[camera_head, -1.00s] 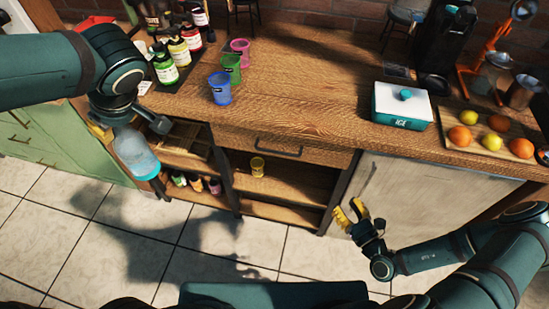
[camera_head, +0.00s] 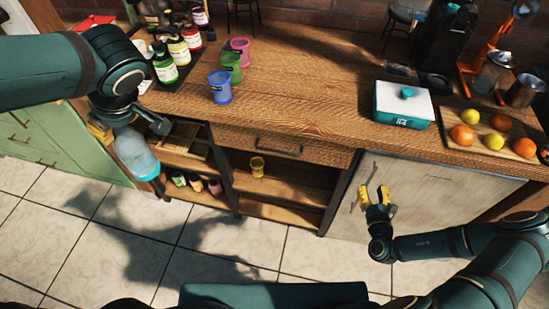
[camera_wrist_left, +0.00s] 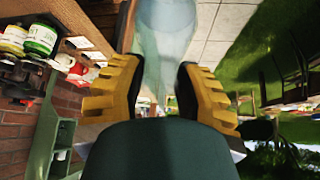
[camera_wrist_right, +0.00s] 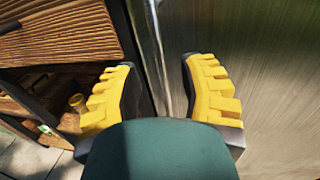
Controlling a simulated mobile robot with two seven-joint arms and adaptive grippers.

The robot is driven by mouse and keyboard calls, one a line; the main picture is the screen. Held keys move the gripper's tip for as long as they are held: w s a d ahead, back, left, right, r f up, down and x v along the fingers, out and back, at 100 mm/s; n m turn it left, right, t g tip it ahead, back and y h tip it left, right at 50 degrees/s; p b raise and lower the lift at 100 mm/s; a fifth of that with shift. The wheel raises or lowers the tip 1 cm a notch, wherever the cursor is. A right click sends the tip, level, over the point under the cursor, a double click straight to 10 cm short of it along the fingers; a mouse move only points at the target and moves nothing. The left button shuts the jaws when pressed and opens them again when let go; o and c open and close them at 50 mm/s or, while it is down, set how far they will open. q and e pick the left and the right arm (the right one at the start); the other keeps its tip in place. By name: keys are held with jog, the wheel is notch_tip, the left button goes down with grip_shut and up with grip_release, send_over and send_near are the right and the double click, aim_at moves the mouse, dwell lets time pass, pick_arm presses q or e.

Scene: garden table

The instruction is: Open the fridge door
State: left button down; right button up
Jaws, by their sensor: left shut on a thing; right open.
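The fridge door (camera_head: 430,205) is a pale grey-brown panel under the right part of the wooden counter, and it is shut. Its vertical metal handle (camera_head: 369,180) is near the left edge of the door. My right gripper (camera_head: 374,195) is open, with yellow fingertips just in front of the handle's lower part. In the right wrist view, the handle (camera_wrist_right: 160,50) runs between the two open fingers; contact cannot be told. My left gripper (camera_wrist_left: 157,90) is shut on a clear bottle (camera_head: 137,155) with blue liquid, held in front of the counter's left side.
The counter (camera_head: 300,80) carries colored cups (camera_head: 220,87), bottles (camera_head: 165,65), an ice box (camera_head: 404,105) and a fruit board (camera_head: 490,142). Open shelves (camera_head: 285,190) with a yellow cup (camera_head: 257,167) lie left of the fridge. The tiled floor (camera_head: 200,250) in front is clear.

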aim_at(370, 179)
jog(key=shift+w+d, duration=0.1)
jog(key=shift+w, duration=2.1)
jog(key=shift+c, duration=0.4)
grip_shut()
